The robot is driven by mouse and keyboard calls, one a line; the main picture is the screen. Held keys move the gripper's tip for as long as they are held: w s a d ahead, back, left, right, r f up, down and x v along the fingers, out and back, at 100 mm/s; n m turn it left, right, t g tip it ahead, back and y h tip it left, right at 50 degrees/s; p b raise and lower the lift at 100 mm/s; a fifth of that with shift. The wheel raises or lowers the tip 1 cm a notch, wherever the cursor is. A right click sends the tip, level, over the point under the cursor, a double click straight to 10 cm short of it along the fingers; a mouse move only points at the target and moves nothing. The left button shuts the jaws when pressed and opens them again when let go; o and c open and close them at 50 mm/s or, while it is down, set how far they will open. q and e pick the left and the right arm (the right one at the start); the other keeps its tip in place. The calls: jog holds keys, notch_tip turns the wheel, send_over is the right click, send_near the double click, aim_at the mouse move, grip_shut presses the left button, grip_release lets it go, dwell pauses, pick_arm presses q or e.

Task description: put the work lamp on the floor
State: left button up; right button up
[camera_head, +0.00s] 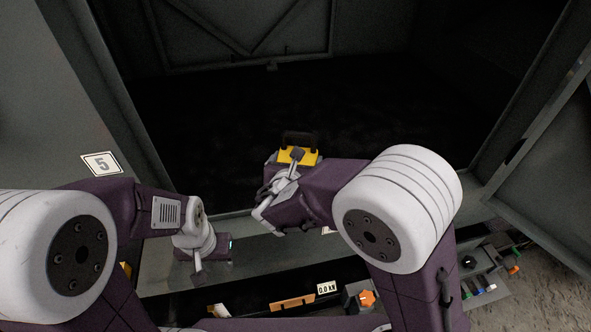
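The work lamp (311,157) is a yellow block with a dark upright frame or handle on top. It is at the middle of the head view, against the dark floor (330,110) of the enclosure. My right gripper (279,186) is just in front of it, with its fingers spread apart. One fingertip overlaps the lamp's yellow face; I cannot tell whether it touches. The lamp's underside is hidden, so I cannot tell whether it rests on the floor. My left gripper (198,267) hangs low at the left, away from the lamp; only one finger shows clearly.
A sill (250,252) runs along the enclosure's front, with side walls left and right. Below are a 0.0 kg display (327,288) and an orange knob (367,298). Small tools lie at the lower right. The enclosure interior looks empty but dark.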

jog(key=shift+w+a+f+b, duration=0.6)
jog(key=shift+w+a+f, duration=0.15)
jog(key=shift+w+f, duration=1)
jog(key=shift+w+a+f+b, duration=0.6)
jog(key=shift+w+a+f, duration=0.2)
jog(key=shift+w+f, duration=0.95)
jog(key=shift+w+a+f+b, duration=0.6)
jog(key=shift+w+a+f, duration=0.15)
jog(key=shift+w+f, duration=1)
jog(key=shift+s, duration=0.15)
jog(key=shift+f, duration=0.25)
jog(key=o, duration=1.8)
jog(key=shift+r, duration=0.3)
jog(key=p+v, duration=0.2)
jog(key=v, duration=1)
jog(key=shift+p, duration=0.4)
